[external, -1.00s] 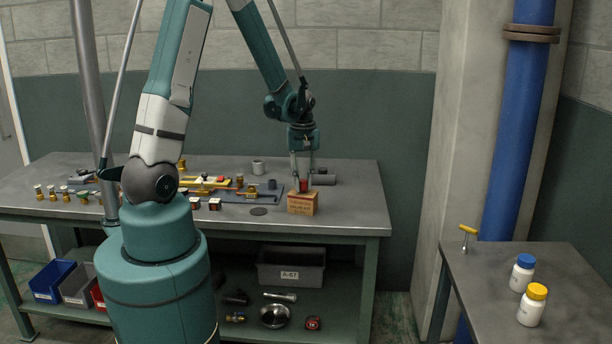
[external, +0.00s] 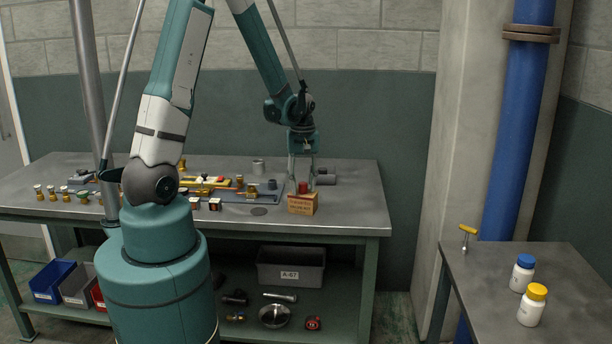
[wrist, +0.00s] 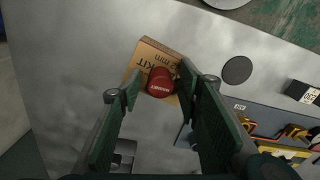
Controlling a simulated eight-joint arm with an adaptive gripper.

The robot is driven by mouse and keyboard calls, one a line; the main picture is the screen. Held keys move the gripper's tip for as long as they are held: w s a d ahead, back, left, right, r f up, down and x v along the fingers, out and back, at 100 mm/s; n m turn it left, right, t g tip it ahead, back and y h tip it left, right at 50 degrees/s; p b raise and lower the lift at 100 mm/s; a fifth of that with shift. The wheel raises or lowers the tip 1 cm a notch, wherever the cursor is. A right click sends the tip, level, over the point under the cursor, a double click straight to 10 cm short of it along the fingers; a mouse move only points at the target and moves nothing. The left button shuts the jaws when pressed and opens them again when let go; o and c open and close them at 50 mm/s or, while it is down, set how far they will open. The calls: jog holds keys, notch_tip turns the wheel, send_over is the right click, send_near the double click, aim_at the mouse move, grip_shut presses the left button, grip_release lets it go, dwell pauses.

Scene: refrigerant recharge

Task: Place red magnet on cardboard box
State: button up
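The cardboard box (external: 303,206) stands near the front right of the workbench. The red magnet (external: 303,188) sits upright on top of it. In the wrist view, the red magnet (wrist: 160,82) rests on the top of the cardboard box (wrist: 155,52), near its middle. My gripper (external: 303,179) is over the box with its fingers spread on either side of the magnet. In the wrist view, my gripper (wrist: 155,85) shows a clear gap at the left finger. The right finger is close to the magnet; whether it touches cannot be told.
A dark flat disc (external: 259,211) lies left of the box. A grey-blue tray (external: 242,197) with brass fittings and a yellow part is farther left. The bench right of the box is clear.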

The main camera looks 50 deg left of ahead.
aim_at(303, 184)
jog(key=shift+r, duration=0.15)
notch_tip(303, 184, up, 12)
jog(key=shift+p, duration=0.35)
dwell(0.7)
jog(key=shift+r, duration=0.1)
dwell(0.7)
jog(key=s+d+r+m+t, duration=0.7)
jog(key=s+d+r+m, duration=0.4)
jog(key=s, duration=0.7)
jog(key=shift+s+d+r+m, duration=0.35)
jog(key=shift+d+r, duration=1.35)
jog(key=shift+r, duration=0.65)
